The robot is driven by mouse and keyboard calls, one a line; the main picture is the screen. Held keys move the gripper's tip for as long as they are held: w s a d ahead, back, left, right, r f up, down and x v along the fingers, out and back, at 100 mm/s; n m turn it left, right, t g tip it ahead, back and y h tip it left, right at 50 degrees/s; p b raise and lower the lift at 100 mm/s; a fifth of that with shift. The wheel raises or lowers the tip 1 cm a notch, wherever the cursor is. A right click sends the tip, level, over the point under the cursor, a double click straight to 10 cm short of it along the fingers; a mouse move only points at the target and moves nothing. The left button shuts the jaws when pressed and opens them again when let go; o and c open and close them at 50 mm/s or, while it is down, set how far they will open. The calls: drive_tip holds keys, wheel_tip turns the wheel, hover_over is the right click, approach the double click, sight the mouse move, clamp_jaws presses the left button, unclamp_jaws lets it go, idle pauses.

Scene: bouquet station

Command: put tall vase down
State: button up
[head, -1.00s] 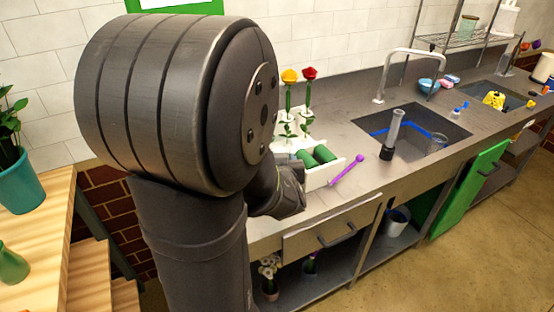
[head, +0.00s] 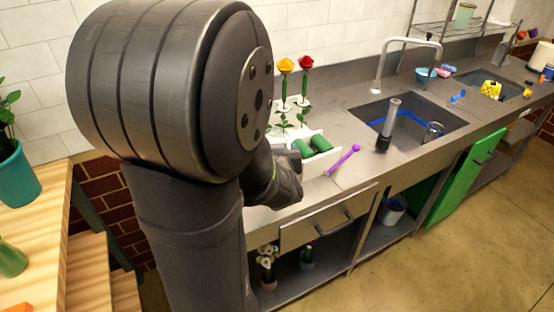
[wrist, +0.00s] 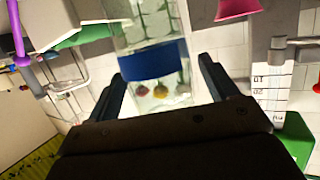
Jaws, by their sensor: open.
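A tall clear glass vase with a wide blue band (wrist: 152,60) shows in the wrist view, just beyond my gripper (wrist: 165,82). The fingers are open, one to each side of the band, and I cannot tell whether either touches the glass. Red and yellow spots show through the lower glass. The vase's base is not clear in this view. In the head view my arm covers most of the area around my gripper (head: 290,180), and I cannot make out the vase there.
A yellow rose (head: 286,66) and a red rose (head: 306,63) stand on the counter beyond a white tray (head: 322,160) with green rolls. A purple tool (head: 343,160) lies beside it. Farther right are a grey-clear cylinder (head: 391,117) and the sink (head: 430,118).

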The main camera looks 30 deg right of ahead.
drive_tip(key=v, duration=1.1)
drive_tip(key=shift+s, duration=0.4)
drive_tip(key=shift+a+r, duration=0.1)
drive_tip(key=shift+r, duration=0.05)
drive_tip(key=x, duration=1.2)
drive_tip(key=shift+f, duration=0.25)
